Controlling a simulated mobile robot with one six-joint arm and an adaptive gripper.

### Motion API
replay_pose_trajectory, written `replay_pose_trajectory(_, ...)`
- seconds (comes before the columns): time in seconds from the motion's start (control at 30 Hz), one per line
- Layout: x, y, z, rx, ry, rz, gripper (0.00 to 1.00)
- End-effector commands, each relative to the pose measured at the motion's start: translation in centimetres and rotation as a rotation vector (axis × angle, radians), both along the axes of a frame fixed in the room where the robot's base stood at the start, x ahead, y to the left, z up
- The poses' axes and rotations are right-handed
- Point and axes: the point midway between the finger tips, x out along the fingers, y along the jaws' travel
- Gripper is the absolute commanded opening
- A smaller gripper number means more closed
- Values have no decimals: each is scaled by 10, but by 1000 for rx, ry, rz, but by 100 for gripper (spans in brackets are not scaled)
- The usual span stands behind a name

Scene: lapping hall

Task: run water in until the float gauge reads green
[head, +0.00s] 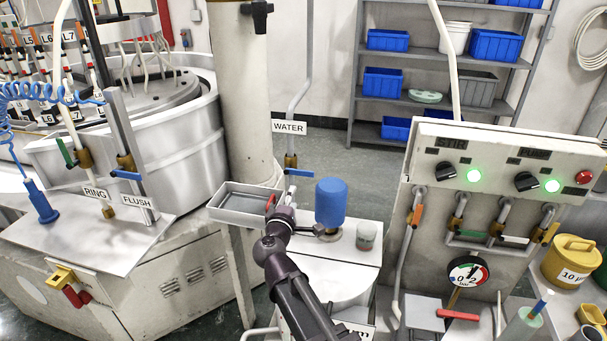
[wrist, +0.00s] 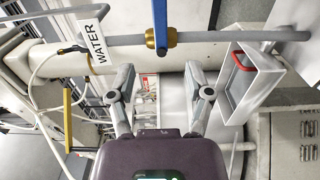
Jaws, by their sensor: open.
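The water valve (head: 291,161) sits on a vertical pipe under the WATER label (head: 289,127), behind the white bench. In the wrist view its brass body (wrist: 161,39) and blue lever (wrist: 160,12) show, with the lever lying across the pipe. My gripper (head: 288,195) is open and empty, below the valve in the head view. In the wrist view my gripper (wrist: 159,75) has its fingers spread apart, with the valve beyond their tips, not touched. I cannot make out a float gauge in either view.
A grey tray (head: 235,215) with a red handle is left of my gripper. A blue bottle (head: 330,203) and a small cup (head: 366,236) stand close on its right. A control panel (head: 510,150) with lit green lamps and a dial (head: 468,273) is further right.

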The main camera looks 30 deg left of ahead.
Motion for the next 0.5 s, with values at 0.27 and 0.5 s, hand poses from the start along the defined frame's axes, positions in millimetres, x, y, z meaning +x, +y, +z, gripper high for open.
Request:
replay_pose_trajectory(0.27,31,9,0,0,0,-2,66)
replay_pose_trajectory(0.5,67,19,0,0,0,-2,66)
